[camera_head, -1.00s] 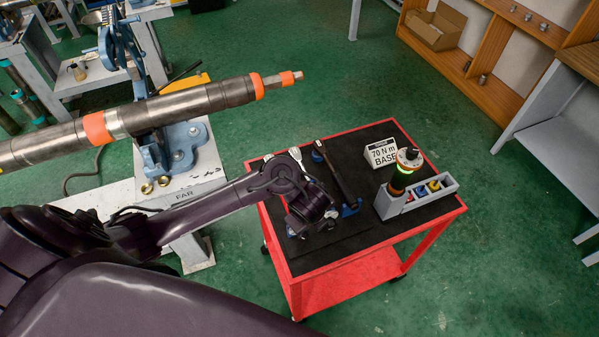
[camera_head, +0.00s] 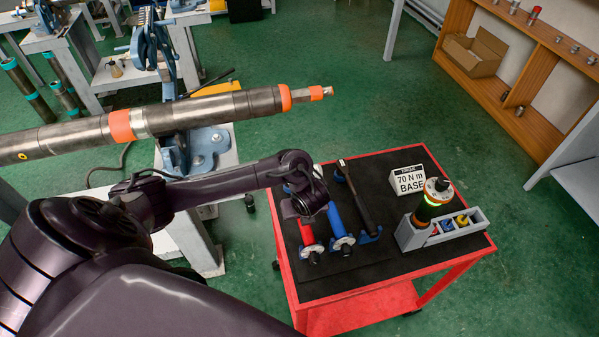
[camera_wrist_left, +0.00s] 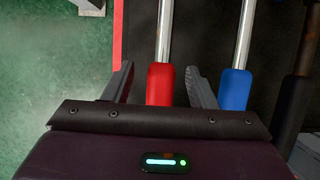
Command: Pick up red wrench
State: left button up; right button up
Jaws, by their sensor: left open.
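The red wrench lies on the black top of the red cart, with its red handle (camera_head: 307,239) showing below my left wrist in the head view. In the left wrist view its red grip (camera_wrist_left: 160,84) and silver shaft run upward between the fingers. My left gripper (camera_wrist_left: 160,68) is open, with one finger on each side of the red grip and gaps visible. The head view hides its fingertips behind the wrist. A blue wrench (camera_head: 340,232) lies just right of the red one; the right finger is between them. My right gripper is in neither view.
A black-handled tool (camera_head: 358,200) lies right of the blue wrench. A grey holder (camera_head: 411,236) and a "70 N m BASE" sign (camera_head: 409,182) stand further right on the cart. A long pipe (camera_head: 200,112) in a blue vise extends above my arm.

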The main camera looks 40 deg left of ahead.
pick_arm(q)
jog(key=shift+x, duration=0.85)
jog(key=shift+r, duration=0.1)
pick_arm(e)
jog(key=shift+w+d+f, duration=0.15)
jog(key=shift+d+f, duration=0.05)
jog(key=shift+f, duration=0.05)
pick_arm(q)
jog(key=shift+c, duration=0.4)
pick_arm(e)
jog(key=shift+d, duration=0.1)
pick_arm(q)
grip_shut()
jog(key=shift+w, duration=0.1)
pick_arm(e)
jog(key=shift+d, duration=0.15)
pick_arm(q)
jog(key=shift+r, duration=0.15)
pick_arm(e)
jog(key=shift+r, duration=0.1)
